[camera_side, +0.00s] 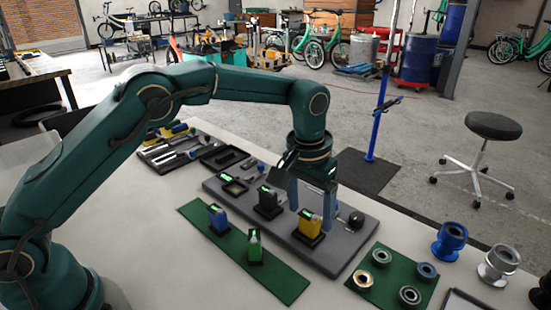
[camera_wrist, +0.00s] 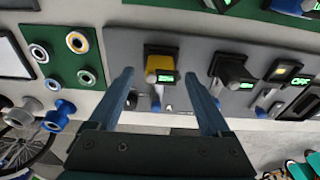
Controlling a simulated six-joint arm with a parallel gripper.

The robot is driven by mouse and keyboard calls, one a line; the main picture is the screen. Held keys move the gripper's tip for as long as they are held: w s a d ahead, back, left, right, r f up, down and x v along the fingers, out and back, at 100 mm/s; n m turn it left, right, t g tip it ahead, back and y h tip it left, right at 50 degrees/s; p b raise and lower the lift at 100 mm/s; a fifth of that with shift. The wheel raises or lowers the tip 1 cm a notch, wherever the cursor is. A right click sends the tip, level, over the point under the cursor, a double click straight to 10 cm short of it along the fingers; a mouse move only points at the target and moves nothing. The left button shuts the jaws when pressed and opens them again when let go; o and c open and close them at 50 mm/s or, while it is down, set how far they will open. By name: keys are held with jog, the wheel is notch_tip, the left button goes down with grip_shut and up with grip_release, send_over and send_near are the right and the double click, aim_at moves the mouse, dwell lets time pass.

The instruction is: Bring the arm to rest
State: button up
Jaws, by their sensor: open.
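My arm reaches over the table from the left, with its wrist above the grey board (camera_side: 315,250). My gripper (camera_side: 311,213) points down and is open. A yellow block with a lit green display (camera_side: 310,226) stands upright in a black holder on the board, just below my fingers. In the wrist view, my gripper (camera_wrist: 159,74) has its fingers spread wide, with the yellow block (camera_wrist: 160,64) between and beyond their tips. Nothing is held. I cannot tell exactly how far the fingertips are from the block.
A black block (camera_side: 267,202) stands on the board left of my gripper. Several rings lie on another green mat (camera_side: 383,256). Hand tools (camera_side: 178,150) lie behind.

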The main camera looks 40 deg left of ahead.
notch_tip(320, 180, up, 2)
jog(key=s+a+r+t, duration=0.1)
jog(key=s+a+r, duration=0.1)
jog(key=r, duration=0.3)
jog(key=s+a+r+n+t, duration=0.1)
jog(key=s+a+r, duration=0.1)
jog(key=s+r, duration=0.15)
jog(key=s+a+r+t, duration=0.1)
jog(key=s+a+r, duration=0.1)
jog(key=r, duration=0.4)
jog(key=s+a+f, duration=0.1)
jog(key=s+f, duration=0.2)
jog(key=s, duration=0.4)
jog(key=s+a+f+m+t, duration=0.1)
jog(key=s+a+f, duration=0.1)
jog(key=s+f, duration=0.2)
jog(key=s, duration=0.3)
jog(key=shift+s+a+f, duration=0.15)
jog(key=shift+s+a, duration=0.1)
jog(key=shift+s, duration=0.15)
